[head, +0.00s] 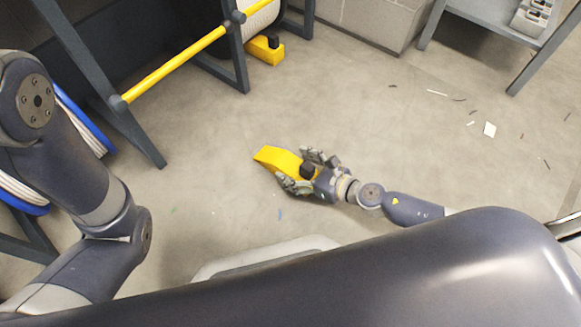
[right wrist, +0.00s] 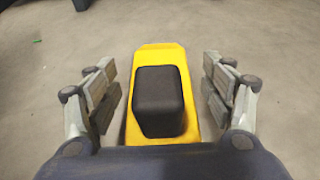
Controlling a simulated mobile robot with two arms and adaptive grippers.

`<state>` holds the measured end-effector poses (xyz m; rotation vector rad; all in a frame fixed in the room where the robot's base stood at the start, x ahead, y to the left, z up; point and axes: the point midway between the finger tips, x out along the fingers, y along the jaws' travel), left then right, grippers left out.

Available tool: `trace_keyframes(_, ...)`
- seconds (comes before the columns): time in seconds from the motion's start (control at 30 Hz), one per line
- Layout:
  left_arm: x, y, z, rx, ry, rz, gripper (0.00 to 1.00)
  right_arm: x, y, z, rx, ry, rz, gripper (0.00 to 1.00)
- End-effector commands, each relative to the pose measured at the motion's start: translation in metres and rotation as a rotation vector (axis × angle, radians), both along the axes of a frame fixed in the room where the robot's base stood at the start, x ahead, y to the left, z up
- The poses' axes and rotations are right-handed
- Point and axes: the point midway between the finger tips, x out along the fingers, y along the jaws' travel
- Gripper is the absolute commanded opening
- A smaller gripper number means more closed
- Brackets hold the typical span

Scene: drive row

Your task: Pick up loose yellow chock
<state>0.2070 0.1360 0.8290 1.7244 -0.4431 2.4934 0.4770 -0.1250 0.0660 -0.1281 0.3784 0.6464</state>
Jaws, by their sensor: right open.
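The loose yellow chock (head: 278,159) lies on the floor in the middle of the head view, a yellow wedge with a black block on top. My right gripper (head: 299,169) is open around it, with one finger on each side. In the right wrist view the chock (right wrist: 162,60) sits between the two fingers (right wrist: 160,95), with a gap visible on both sides. Its near end is hidden by my gripper's body. My left arm shows at the left of the head view, but its gripper is out of sight.
A second yellow chock (head: 266,49) sits by the grey frame with a yellow bar (head: 180,62). A blue-rimmed reel (head: 85,122) stands at the left. A grey shelf (head: 500,25) is at the upper right. Small scraps (head: 489,129) litter the otherwise clear floor.

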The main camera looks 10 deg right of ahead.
Motion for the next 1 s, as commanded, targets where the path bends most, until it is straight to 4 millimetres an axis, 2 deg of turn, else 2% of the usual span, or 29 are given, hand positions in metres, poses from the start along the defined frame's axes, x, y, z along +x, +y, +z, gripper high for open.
trace_keyframes(0.1,-0.0001,-0.0001,-0.0033,0.000,0.000,0.000,0.81,0.0091,0.0062,-0.0056,0.000,0.000,0.000,0.75)
trace_keyframes(0.43,0.0002,0.0000,-0.0033,0.000,0.001,0.000,0.81,0.0116,0.0086,-0.0070,-0.001,0.001,-0.001,0.75)
trace_keyframes(0.7,0.0004,0.0000,-0.0033,0.000,0.001,0.000,0.81,0.0115,0.0083,-0.0070,-0.001,0.001,-0.001,0.14)
trace_keyframes(1.0,0.0007,0.0000,-0.0025,0.000,0.002,0.000,0.81,0.0127,0.0081,-0.0049,0.000,-0.003,-0.001,0.14)
